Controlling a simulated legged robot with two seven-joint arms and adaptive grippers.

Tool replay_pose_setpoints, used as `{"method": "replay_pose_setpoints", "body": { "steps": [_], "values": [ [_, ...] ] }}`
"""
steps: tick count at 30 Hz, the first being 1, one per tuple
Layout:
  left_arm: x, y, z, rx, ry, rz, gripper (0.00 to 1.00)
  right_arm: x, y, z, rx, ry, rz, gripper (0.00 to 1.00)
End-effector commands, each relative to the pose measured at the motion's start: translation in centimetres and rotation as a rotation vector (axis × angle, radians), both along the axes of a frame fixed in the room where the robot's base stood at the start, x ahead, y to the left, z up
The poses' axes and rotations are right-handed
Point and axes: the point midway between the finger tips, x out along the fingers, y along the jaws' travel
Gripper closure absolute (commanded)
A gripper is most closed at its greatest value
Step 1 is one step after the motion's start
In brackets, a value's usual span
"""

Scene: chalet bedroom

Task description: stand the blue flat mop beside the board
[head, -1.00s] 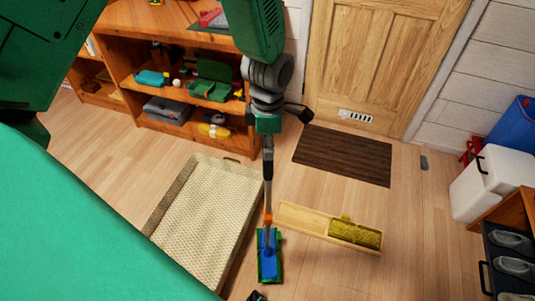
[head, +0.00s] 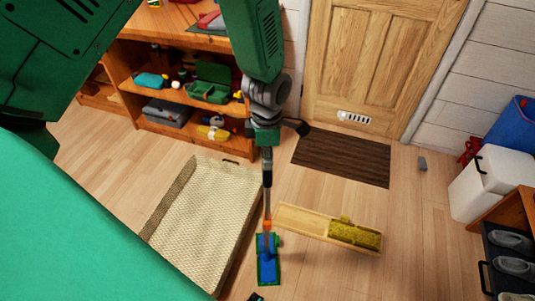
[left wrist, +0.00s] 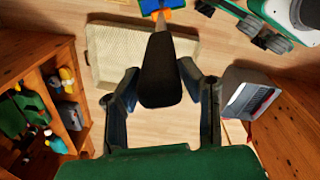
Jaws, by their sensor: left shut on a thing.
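The blue flat mop has a dark grip, a grey pole with an orange joint, and a blue and green head (head: 268,262). My left gripper (head: 267,137) is shut on the top of its handle, and the pole hangs nearly upright below. In the left wrist view my gripper (left wrist: 163,80) has one finger on each side of the black handle end, with the blue head beyond. The pale wooden board (head: 298,219) lies to the right of the mop head, with a yellow-green fuzzy piece (head: 355,234) on its right end. I cannot tell whether the mop head touches the floor.
A woven cream tray (head: 203,215) lies close to the left of the mop. A shelf with toolboxes (head: 185,80) stands behind. A dark doormat (head: 343,157) lies before the door. A white bin (head: 482,180) and a shoe rack (head: 505,255) are at the right. Floor right of the board is clear.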

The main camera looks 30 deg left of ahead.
Motion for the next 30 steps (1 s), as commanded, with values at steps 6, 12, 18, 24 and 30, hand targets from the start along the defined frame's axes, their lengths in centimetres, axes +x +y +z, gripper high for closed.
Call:
{"method": "replay_pose_setpoints", "body": {
  "steps": [6,12,18,24,30],
  "values": [
    [-0.6,0.1,-0.6,-0.002,0.015,0.000,0.46,0.0,0.0,-0.1,0.000,0.000,0.000,0.26],
    [-0.6,0.0,-0.3,0.001,0.011,0.000,0.46,0.0,0.0,-0.1,0.000,0.000,0.000,0.26],
    [-0.5,-0.1,1.3,0.000,0.006,0.000,0.46,0.0,0.0,0.2,0.000,0.000,0.000,0.26],
    [-0.4,0.0,5.7,0.001,0.003,0.001,0.46,0.0,0.0,1.1,0.000,0.000,0.000,0.26],
    [-0.4,0.0,9.9,0.003,0.005,0.001,0.46,0.0,0.0,1.8,0.000,0.000,0.000,0.26]
  ]
}}
